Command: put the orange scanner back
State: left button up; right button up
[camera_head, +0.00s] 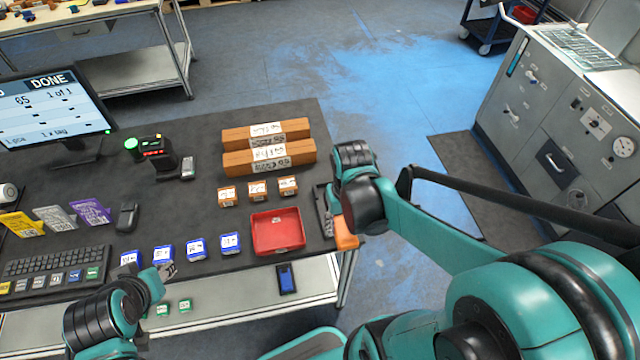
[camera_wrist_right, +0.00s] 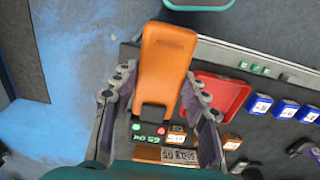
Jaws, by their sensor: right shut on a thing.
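The orange scanner (camera_head: 345,232) is held in my right gripper (camera_head: 330,208) at the right edge of the dark table, beside the red tray. In the right wrist view the orange scanner (camera_wrist_right: 164,70) sits between the fingers of the right gripper (camera_wrist_right: 160,100), its dark end with green lettering and green and red lights toward the wrist. A black stand-like device (camera_head: 160,155) with green and red lights stands at the table's back; I cannot tell if it is the scanner's holder. My left gripper (camera_head: 166,272) is over the table's front edge, its opening unclear.
A red tray (camera_head: 277,232) lies near the right edge. Small orange boxes (camera_head: 257,191), blue boxes (camera_head: 195,248) and long brown boxes (camera_head: 268,145) stand around it. A monitor (camera_head: 50,110) and keyboard (camera_head: 55,266) are left. The table's middle is mostly clear.

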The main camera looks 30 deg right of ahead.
jog(key=shift+w+d, duration=0.1)
jog(key=shift+w, duration=0.05)
jog(key=w+d+f+b, duration=0.1)
jog(key=w+f, duration=0.1)
jog(key=w, duration=0.1)
jog(key=w+d+f+b, duration=0.1)
jog(key=w+f, duration=0.1)
jog(key=w, duration=0.2)
jog(key=w+d+f+b, duration=0.1)
jog(key=w+f, duration=0.1)
jog(key=w, duration=0.1)
jog(key=shift+w+d+f, duration=0.15)
jog(key=shift+w+f, duration=0.2)
jog(key=shift+f+b, duration=0.75)
jog(key=shift+f, duration=1.25)
jog(key=shift+f, duration=0.1)
jog(key=shift+f+b, duration=0.55)
jog(key=shift+b, duration=0.1)
jog(key=o, duration=1.4)
jog(key=shift+c, duration=0.2)
jog(key=shift+r, duration=0.1)
